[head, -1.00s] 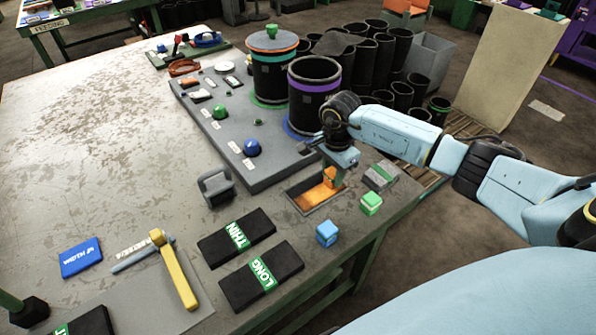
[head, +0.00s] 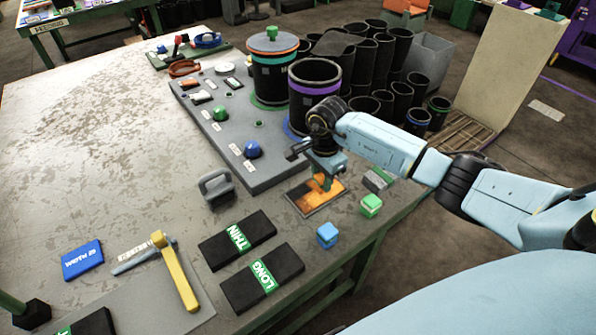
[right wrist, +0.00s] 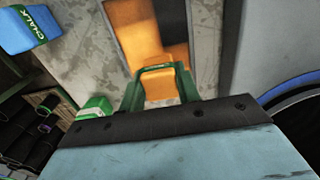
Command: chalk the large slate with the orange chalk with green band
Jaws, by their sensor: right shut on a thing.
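My right gripper (head: 322,185) is shut on the orange chalk (right wrist: 158,86), low over the slate (head: 306,206). In the right wrist view, the green fingers stand either side of the chalk. The chalk's green band is hard to tell from the green fingers. The slate lies on the front right part of the bench. Whether the chalk touches the slate is not clear. My left gripper is not in view.
A blue chalk block (head: 327,235) and a green block (head: 371,205) lie near the slate at the bench edge. A grey block with a green band (head: 378,179) is right of it. Black THIN (head: 222,246) and LONG (head: 245,290) cases lie to the left. Tall black cylinders (head: 312,90) stand behind.

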